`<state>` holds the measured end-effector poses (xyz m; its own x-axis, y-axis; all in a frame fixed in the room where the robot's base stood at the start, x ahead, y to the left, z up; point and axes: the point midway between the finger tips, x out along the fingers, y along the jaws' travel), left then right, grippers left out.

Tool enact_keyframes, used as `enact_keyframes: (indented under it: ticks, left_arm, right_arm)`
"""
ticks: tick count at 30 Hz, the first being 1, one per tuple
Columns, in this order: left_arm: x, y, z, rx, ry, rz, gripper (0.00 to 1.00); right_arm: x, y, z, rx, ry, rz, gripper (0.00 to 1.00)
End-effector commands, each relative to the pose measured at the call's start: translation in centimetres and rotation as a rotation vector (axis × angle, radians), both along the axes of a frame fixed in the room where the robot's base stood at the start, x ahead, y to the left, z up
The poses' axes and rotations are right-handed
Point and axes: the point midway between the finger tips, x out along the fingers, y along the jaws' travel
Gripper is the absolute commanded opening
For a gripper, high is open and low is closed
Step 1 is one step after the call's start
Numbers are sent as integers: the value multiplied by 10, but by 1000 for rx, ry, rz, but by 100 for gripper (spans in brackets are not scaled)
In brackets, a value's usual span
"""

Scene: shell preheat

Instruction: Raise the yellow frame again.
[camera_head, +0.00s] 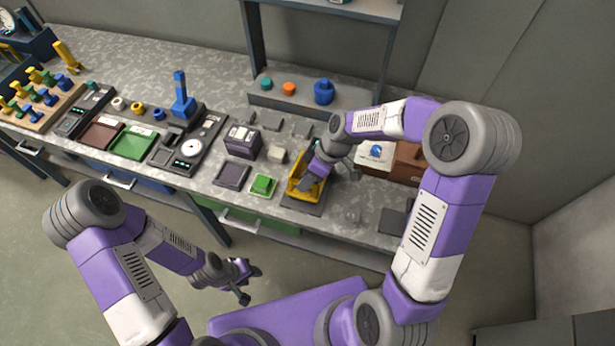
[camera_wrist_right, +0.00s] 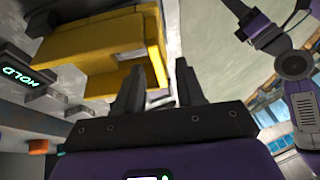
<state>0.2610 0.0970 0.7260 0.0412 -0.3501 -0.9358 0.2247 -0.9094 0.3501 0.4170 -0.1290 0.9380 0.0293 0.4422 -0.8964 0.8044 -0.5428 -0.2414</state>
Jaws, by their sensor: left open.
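The yellow frame (camera_head: 296,187) is on a dark base plate (camera_head: 303,207) at the bench's front, right of the green block. My right gripper (camera_head: 308,183) reaches down at it and hides part of it. In the right wrist view the frame (camera_wrist_right: 100,50) fills the upper left, and one of its yellow walls shows between the fingertips (camera_wrist_right: 159,62). The two fingers stand apart with a gap beside that wall; I see no firm grip. My left gripper (camera_head: 250,274) is open and empty, low in front of the bench.
A green block (camera_head: 263,185) and a dark tray (camera_head: 232,175) are left of the frame. A brown box (camera_head: 408,160) stands behind to the right. A shelf with a blue pot (camera_head: 323,92) is behind. A lit "HOLD" display (camera_wrist_right: 20,78) shows in the wrist view.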

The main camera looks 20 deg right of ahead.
Motion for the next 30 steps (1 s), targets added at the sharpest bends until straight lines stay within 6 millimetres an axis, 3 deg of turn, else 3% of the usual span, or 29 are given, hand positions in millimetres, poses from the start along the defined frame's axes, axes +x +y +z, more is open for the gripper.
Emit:
enact_keyframes:
  ticks: [5, 12, 30]
  left_arm:
    - [0, 0, 0, 0, 0, 0, 43]
    - [0, 0, 0, 0, 0, 0, 43]
    - [0, 0, 7, 0, 0, 0, 43]
  right_arm:
    - [0, 0, 0, 0, 0, 0, 37]
    - [0, 0, 0, 0, 0, 0, 0]
    - [-2, -6, 7, 26, 41, -7, 0]
